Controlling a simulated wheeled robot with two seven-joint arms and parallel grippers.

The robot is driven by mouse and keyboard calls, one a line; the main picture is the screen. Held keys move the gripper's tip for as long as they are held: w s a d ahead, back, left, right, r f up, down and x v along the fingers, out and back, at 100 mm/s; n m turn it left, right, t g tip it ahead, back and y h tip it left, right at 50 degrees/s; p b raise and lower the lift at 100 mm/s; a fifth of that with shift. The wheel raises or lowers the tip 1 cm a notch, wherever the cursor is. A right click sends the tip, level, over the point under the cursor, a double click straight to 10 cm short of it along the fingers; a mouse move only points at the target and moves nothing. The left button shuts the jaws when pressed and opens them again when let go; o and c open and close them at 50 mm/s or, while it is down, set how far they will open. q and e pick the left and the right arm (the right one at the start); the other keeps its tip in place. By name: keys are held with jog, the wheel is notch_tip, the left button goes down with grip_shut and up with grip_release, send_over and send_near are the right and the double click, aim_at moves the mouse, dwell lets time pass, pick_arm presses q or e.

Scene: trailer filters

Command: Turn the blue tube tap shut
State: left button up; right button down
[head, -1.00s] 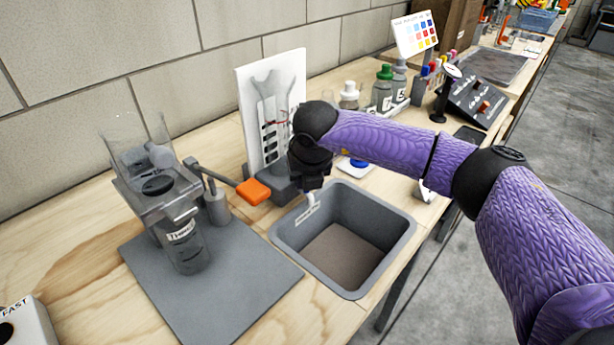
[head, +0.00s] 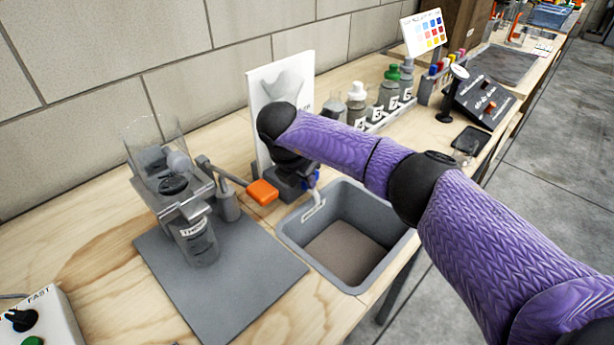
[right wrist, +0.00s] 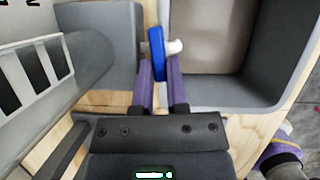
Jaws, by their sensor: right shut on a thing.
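The blue tap (right wrist: 156,52) shows in the right wrist view as a narrow blue lever with a short white spout (right wrist: 175,46) beside it. My right gripper (right wrist: 161,66) is shut on the blue lever, with the lever near the fingertips. My right wrist and arm hide most of the stand's lower part. My left gripper is not in view.
The grey basin (head: 392,262) is sunk in the bench right of the tap. Left stand a clear vessel on a metal stand (head: 178,190), a grey mat (head: 240,300) and an orange-handled lever (head: 263,192). Several bottles (head: 357,104) stand behind my arm.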

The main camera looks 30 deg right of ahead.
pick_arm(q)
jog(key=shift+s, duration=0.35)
pick_arm(e)
jog(key=shift+w+m+g, duration=0.1)
jog(key=shift+m+g, duration=0.2)
jog(key=shift+m, duration=0.4)
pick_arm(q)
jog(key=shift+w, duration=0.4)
pick_arm(e)
jog(key=c, duration=0.6)
grip_release()
jog(key=shift+c, duration=0.2)
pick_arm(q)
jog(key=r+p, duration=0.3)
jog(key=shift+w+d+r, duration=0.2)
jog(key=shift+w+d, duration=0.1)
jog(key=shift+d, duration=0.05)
pick_arm(e)
jog(key=v, duration=1)
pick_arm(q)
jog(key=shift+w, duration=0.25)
pick_arm(e)
jog(key=shift+f, duration=0.1)
